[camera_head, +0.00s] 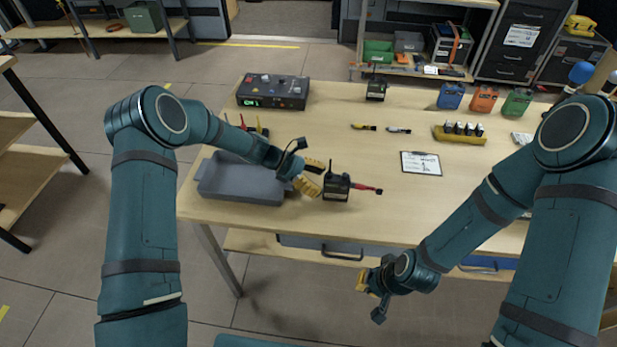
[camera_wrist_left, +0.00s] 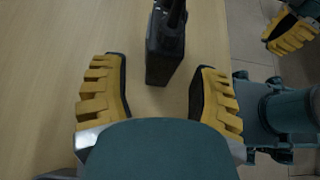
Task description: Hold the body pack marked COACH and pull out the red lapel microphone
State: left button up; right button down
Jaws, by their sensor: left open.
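A black body pack (camera_head: 336,190) with a short antenna stands near the front edge of the table. Any lettering on it is too small to read. A red lapel microphone (camera_head: 368,188) sticks out from its right side. My left gripper (camera_head: 317,177) is open just left of the pack, its yellow fingers pointing at it. In the left wrist view the pack (camera_wrist_left: 165,45) lies ahead of the gap between the open fingers (camera_wrist_left: 162,88), not gripped. My right gripper (camera_head: 366,282) hangs low in front of the table edge, away from the pack; its finger opening is unclear.
A grey tray (camera_head: 240,184) lies under my left forearm. A black device with a green display (camera_head: 273,91) and a second black pack (camera_head: 376,89) stand farther back. A clipboard (camera_head: 421,163) and a yellow holder (camera_head: 458,134) are to the right. Table around the pack's right side is clear.

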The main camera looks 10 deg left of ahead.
aim_at(331, 187)
pick_arm(q)
jog(key=shift+b+x, duration=0.8)
jog(key=shift+x, duration=1.55)
jog(key=shift+c, duration=0.2)
grip_shut()
